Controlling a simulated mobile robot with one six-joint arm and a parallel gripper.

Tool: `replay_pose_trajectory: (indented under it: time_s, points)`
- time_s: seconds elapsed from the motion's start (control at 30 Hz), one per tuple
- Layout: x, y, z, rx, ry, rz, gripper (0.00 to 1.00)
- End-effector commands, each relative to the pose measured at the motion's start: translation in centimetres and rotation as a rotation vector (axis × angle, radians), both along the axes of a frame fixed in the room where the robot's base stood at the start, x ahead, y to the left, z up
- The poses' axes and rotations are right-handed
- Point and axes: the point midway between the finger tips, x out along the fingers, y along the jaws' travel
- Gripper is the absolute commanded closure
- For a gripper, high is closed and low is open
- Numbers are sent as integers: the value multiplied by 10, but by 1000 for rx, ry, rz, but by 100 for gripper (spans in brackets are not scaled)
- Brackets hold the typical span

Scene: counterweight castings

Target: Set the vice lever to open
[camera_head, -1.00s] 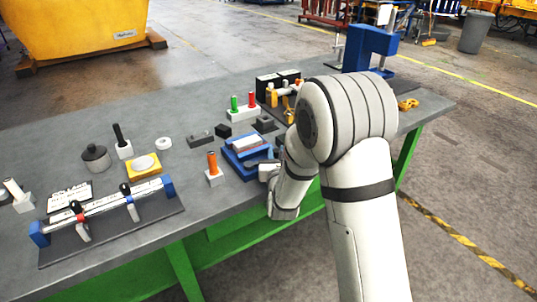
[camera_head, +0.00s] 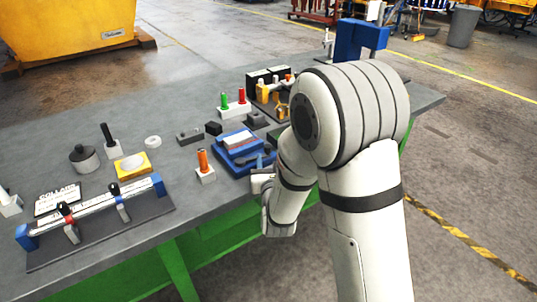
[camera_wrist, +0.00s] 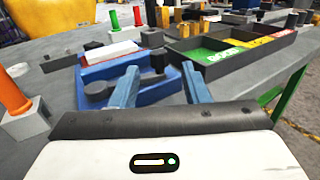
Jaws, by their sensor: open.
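The blue vice (camera_head: 236,147) stands near the front edge of the bench with a pale block (camera_head: 238,141) on top. It also shows in the wrist view (camera_wrist: 90,74), past my fingers. My gripper (camera_head: 264,161) is at the front right side of the vice. In the wrist view its two blue-grey fingers (camera_wrist: 160,84) are apart, with nothing clearly held between them. They reach over or beside the vice's near side; contact cannot be told.
An orange-handled tool on a white block (camera_head: 204,165) stands left of the vice. Green and red pegs (camera_head: 234,105) stand behind it. A divided tray (camera_wrist: 225,48) lies to the right. A collar gauge rail (camera_head: 95,215) fills the left front of the bench.

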Motion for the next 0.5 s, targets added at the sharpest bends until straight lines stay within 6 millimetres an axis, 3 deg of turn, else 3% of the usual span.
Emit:
replay_pose_trajectory:
  time_s: [0.17, 0.43, 0.5]
  points:
    - [-17, -2, 0, 0, 0, 0, 58]
    - [-19, -3, 0, 0, 0, -1, 58]
    - [-19, -4, 0, 1, 1, -3, 62]
